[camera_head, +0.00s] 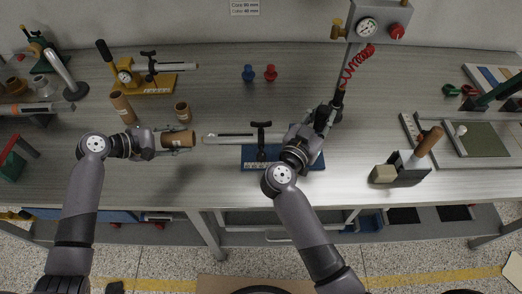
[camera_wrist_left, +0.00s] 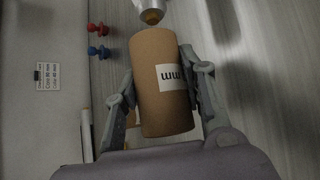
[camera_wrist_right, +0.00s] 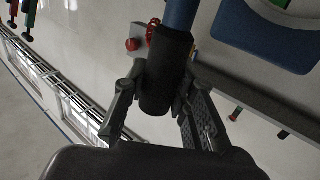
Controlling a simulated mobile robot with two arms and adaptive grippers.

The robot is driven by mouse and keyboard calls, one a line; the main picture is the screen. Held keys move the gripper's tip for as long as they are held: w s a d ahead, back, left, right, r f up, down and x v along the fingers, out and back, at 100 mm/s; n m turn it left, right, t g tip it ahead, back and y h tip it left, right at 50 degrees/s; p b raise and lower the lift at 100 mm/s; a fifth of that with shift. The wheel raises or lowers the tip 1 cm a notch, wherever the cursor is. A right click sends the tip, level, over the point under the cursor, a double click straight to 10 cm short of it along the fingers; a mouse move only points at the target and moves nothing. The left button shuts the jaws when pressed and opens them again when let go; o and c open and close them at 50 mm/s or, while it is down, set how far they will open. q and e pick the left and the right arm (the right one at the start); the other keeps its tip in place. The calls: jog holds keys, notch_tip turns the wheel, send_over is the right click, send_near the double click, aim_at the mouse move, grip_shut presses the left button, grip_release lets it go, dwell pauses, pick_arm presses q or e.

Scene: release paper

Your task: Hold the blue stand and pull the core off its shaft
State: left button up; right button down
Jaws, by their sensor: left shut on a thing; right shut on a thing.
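The brown cardboard core (camera_head: 178,139) is between the fingers of my left gripper (camera_head: 182,139), lying level. In the left wrist view the core (camera_wrist_left: 157,108) has a white label, and the tip of the metal shaft (camera_wrist_left: 150,12) is just beyond its far end. In the head view a small gap separates the core from the shaft (camera_head: 228,139). The blue stand (camera_head: 252,164) sits on the table under the shaft. My right gripper (camera_head: 318,122) is shut on a black grip (camera_wrist_right: 163,85) on a blue bar (camera_wrist_right: 181,14); the arm hides part of the stand.
Two brown cores (camera_head: 123,108) (camera_head: 183,112) stand behind the left gripper. A yellow stand (camera_head: 150,84) with its own shaft is further back. Blue (camera_head: 249,73) and red (camera_head: 270,73) knobs stand at the back middle. A dark holder (camera_head: 408,168) is at right.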

jog(key=c, duration=1.7)
grip_release()
jog(key=shift+r, duration=0.15)
jog(key=o, duration=0.4)
jog(key=shift+o, duration=0.3)
jog(key=shift+f, duration=0.3)
jog(key=v, duration=0.8)
jog(key=shift+a+r, duration=0.1)
jog(key=shift+a, duration=0.05)
